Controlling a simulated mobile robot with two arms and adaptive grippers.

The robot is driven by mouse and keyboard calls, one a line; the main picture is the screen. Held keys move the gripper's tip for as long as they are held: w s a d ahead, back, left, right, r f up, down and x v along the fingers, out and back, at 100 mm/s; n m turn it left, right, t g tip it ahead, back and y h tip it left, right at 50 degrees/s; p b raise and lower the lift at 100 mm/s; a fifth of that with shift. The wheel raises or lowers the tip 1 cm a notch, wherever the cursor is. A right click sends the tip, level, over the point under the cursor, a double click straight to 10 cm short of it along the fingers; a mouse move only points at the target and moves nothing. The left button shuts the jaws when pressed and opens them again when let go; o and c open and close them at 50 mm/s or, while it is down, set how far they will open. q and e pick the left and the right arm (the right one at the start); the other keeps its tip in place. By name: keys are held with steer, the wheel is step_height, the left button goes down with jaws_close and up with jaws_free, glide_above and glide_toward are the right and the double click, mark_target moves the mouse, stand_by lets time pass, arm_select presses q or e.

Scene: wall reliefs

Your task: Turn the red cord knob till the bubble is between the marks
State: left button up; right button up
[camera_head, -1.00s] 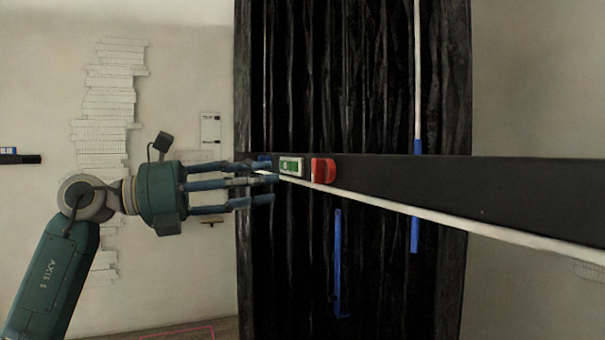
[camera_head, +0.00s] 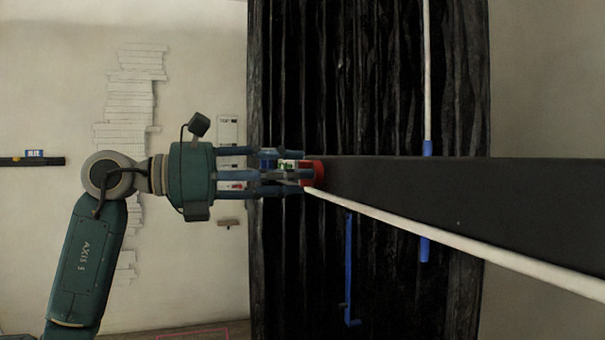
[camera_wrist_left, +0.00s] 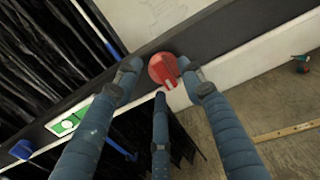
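The red knob (camera_head: 319,174) is on the front of a long dark beam (camera_head: 450,195). It also shows in the left wrist view (camera_wrist_left: 162,69). My left gripper (camera_head: 304,173) has three blue fingers spread, their tips at the knob. In the wrist view the fingertips (camera_wrist_left: 160,74) stand around the knob; a gap shows on its left, and I cannot tell if the right finger touches. The green level vial (camera_wrist_left: 68,124) is left of the knob in the wrist view. A pale bubble shows in it, but its place between the marks is too small to tell. My right gripper is not in view.
A white strip (camera_head: 450,238) runs under the beam. Dark ribbed panelling (camera_head: 380,80) stands behind, with a white rod (camera_head: 427,70) and a blue hooked bar (camera_head: 348,270).

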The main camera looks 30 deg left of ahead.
arm_select(q)
steer(key=shift+s, duration=0.1)
steer(key=shift+c, duration=0.7)
jaws_close()
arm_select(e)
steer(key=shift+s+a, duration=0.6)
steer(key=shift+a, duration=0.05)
arm_select(q)
steer(key=shift+a+n, duration=0.1)
steer(key=shift+n, duration=0.2)
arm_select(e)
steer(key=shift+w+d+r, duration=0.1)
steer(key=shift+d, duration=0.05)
arm_select(q)
steer(key=n+p, duration=0.2)
steer(key=n, duration=0.7)
steer(key=shift+f+p, duration=0.15)
steer(key=shift+p, duration=0.15)
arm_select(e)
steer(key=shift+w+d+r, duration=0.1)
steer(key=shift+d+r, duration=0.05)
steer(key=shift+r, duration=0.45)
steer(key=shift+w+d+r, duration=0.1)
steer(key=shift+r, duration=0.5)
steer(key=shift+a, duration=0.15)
